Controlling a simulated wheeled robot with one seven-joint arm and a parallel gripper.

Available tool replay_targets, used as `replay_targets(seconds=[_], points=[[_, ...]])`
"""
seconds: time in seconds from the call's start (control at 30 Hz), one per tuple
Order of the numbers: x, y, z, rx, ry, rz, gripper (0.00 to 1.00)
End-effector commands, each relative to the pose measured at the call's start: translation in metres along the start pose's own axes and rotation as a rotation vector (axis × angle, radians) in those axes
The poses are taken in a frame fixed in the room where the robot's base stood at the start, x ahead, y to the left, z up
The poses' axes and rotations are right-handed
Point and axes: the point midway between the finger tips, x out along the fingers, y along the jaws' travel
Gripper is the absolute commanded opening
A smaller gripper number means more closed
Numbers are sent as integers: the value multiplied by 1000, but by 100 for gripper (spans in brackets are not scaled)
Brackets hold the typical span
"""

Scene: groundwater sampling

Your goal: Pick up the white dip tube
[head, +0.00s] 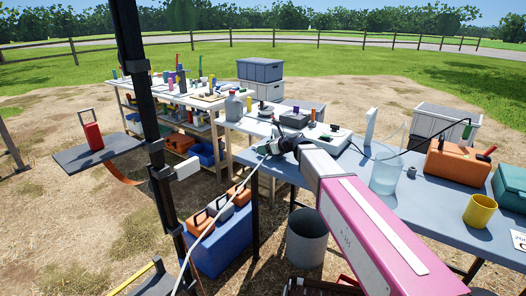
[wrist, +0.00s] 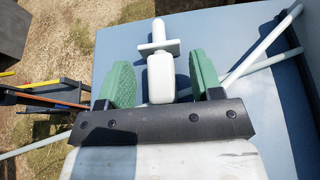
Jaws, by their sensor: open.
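My gripper (wrist: 161,72) is open over the blue-grey table, its two green-padded fingers apart. A white piece (wrist: 160,78) with a thick body, a crosswise flange and a narrower end lies between the fingers, with gaps beside it. A long thin white tube (wrist: 32,149) runs beneath my gripper and comes out on the right, where a thicker white rod (wrist: 277,34) crosses it. I cannot tell how these white parts join or which is the dip tube. In the head view my gripper (head: 277,146) is small and partly hidden by my arm; the long tube (head: 222,208) slopes down-left past the table edge.
The blue-grey table (head: 400,212) holds a clear container (head: 385,174), an orange case (head: 455,160) and a yellow cup (head: 480,211) to the right. A grey bin (head: 307,240) stands below its edge. A black post (head: 150,120) stands left.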

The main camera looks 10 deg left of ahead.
Motion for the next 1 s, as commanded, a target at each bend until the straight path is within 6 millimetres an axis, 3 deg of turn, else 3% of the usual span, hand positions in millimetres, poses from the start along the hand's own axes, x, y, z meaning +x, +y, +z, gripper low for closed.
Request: replay_targets(seconds=[0.27, 0.4, 0.43, 0.77, 1.0], points=[[5, 0, 0, 0, 0, 0, 56], [5, 0, 0, 0, 0, 0, 11], [5, 0, 0, 0, 0, 0, 6], [4, 0, 1, 0, 0, 0, 6], [-2, 0, 15, 0, -2, 0, 6]])
